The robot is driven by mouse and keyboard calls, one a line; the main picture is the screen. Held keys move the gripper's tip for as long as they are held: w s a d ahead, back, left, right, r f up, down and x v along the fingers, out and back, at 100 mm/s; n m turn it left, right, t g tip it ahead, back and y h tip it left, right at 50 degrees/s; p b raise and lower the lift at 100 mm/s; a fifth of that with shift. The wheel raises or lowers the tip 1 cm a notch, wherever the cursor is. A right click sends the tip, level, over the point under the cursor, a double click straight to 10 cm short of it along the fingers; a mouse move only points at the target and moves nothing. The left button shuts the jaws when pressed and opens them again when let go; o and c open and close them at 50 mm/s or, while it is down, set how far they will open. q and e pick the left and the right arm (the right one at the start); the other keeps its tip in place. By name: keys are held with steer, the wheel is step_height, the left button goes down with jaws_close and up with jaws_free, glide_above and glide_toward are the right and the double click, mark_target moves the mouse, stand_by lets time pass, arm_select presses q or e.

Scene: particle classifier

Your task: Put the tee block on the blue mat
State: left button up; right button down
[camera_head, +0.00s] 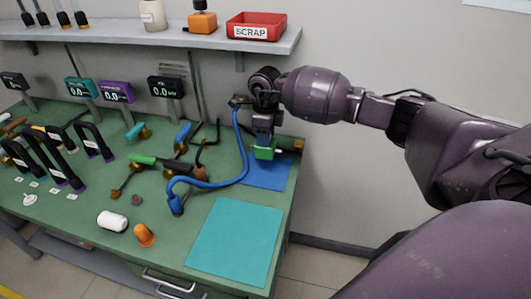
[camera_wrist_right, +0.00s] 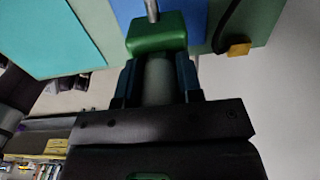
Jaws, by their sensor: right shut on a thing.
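The tee block (camera_head: 265,153) is green; in the right wrist view its green body (camera_wrist_right: 157,34) has a grey stem between the fingers and a metal pin at the far side. My right gripper (camera_head: 264,137) is shut on it, with the two dark fingers (camera_wrist_right: 157,82) either side of the stem. The blue mat (camera_head: 262,178) lies at the back right of the green bench, and it also shows in the wrist view (camera_wrist_right: 196,22). The block is over the mat's far part; I cannot tell whether it touches. My left gripper is not in view.
A teal mat (camera_head: 236,242) lies in front of the blue one. A blue hose (camera_head: 239,155) curves beside the blue mat's left edge. A small orange-brown piece (camera_head: 298,145) sits at the back right corner. A shelf with a red scrap bin (camera_head: 257,24) hangs above.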

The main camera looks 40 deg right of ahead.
mark_target(266, 153)
steer(key=shift+s+a+f, duration=0.1)
steer(key=shift+f, duration=3.3)
steer(key=shift+w, duration=0.2)
steer(key=shift+f, duration=0.1)
steer(key=c, duration=0.8)
jaws_free()
